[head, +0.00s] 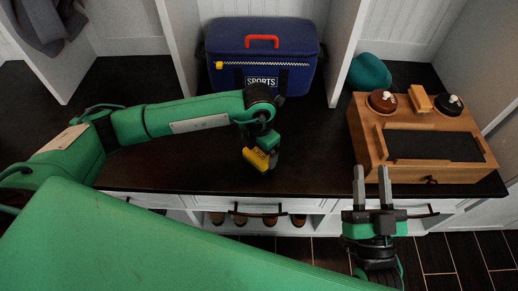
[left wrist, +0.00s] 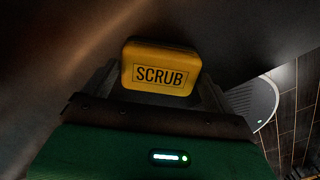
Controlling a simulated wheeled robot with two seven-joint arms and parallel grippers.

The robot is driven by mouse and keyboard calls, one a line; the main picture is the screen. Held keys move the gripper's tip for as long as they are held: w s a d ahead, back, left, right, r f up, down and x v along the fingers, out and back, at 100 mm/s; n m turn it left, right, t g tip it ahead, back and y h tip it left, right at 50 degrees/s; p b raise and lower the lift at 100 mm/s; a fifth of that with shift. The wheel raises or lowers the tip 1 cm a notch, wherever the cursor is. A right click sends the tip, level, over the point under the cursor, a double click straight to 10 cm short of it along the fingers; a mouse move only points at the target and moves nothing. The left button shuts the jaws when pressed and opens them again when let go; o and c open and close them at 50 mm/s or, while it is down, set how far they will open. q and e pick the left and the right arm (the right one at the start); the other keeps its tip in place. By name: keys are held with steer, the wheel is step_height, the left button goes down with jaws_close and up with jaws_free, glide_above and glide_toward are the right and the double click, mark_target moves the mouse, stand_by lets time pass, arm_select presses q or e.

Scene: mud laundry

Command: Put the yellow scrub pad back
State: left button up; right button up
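The yellow scrub pad (head: 256,159) is at the tip of my left gripper (head: 266,157), above the dark bench top near its front edge. In the left wrist view the pad (left wrist: 160,67), lettered SCRUB, sits between the two fingers of the gripper (left wrist: 160,88), which are shut on it. My right gripper (head: 372,187) points away from me in front of the wooden box (head: 374,151). Its two fingers are apart with nothing between them. The box has a dark recessed panel (head: 432,146) on top.
Two round brushes, one brown (head: 382,102) and one black (head: 449,105), and a small wooden block (head: 420,99) are on the box's back ledge. A blue SPORTS bag (head: 262,62) and a teal cap (head: 369,73) stand behind. The dark bench top (head: 315,150) between bag and box is clear.

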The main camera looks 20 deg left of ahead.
mark_target(259, 153)
arm_select(q)
steer(key=shift+o, duration=0.6)
steer(key=shift+r, duration=0.6)
step_height(259, 153, up, 11)
steer(key=p, duration=0.2)
arm_select(e)
steer(key=s+a+f+g, duration=0.3)
steer(key=f+g, duration=0.3)
steer(key=f, duration=0.5)
steer(key=shift+g, duration=0.4)
arm_select(q)
steer(key=shift+f, duration=0.1)
